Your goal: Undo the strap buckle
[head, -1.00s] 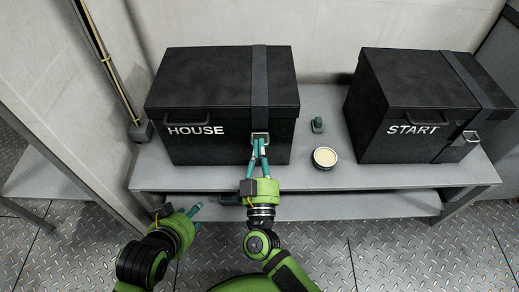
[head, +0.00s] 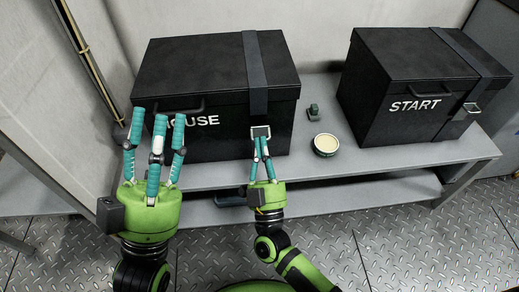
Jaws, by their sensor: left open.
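A black box marked HOUSE (head: 215,75) stands on the bench with a dark strap (head: 256,70) running over its lid and down its front. The strap's metal buckle (head: 260,132) is on the front face, below the lid edge. My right gripper (head: 260,143) is at the buckle's lower edge, its fingertips close together. Whether they grip the buckle is too small to tell. My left gripper (head: 157,118) is open and empty, raised in front of the box's left side, its fingers pointing up and covering part of the lettering.
A black box marked START (head: 395,115) stands at the right with its own strap (head: 465,50) and buckle (head: 472,108). A round tin (head: 326,145) and a small green object (head: 314,112) sit between the boxes on the grey bench (head: 390,165).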

